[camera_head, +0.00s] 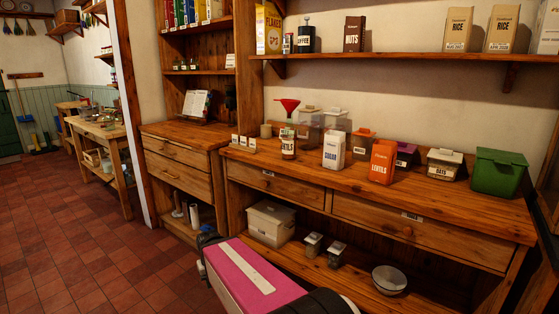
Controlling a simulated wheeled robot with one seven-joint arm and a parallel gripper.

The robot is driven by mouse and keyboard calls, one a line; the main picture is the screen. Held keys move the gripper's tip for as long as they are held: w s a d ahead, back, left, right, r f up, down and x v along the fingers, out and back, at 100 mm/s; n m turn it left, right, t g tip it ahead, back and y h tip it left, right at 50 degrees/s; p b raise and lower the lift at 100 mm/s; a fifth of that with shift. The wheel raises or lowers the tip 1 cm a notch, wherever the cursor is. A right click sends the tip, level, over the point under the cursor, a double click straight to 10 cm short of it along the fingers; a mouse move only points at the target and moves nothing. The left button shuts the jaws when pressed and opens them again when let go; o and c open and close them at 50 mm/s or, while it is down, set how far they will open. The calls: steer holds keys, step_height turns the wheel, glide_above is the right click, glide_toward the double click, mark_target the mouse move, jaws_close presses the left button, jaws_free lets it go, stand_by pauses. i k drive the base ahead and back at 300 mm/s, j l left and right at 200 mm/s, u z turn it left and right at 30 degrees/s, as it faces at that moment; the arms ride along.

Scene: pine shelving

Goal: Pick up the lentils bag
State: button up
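The lentils bag (382,162) is an orange bag with white lettering. It stands upright on the wooden counter (410,208), right of the middle of the head view. A white bag (334,150) stands to its left. A dark purple package (406,156) stands close behind it to the right. My gripper is not in view, and I cannot tell whether it is open or shut.
A jar with a red funnel (288,140), clear containers, an oats container (444,164) and a green bin (498,172) share the counter. A shelf (420,56) with rice bags runs above. The counter's front strip is clear. A white box (270,222) and metal bowl (389,279) sit below.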

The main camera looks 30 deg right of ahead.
mark_target(383, 155)
steer(key=z, duration=2.1)
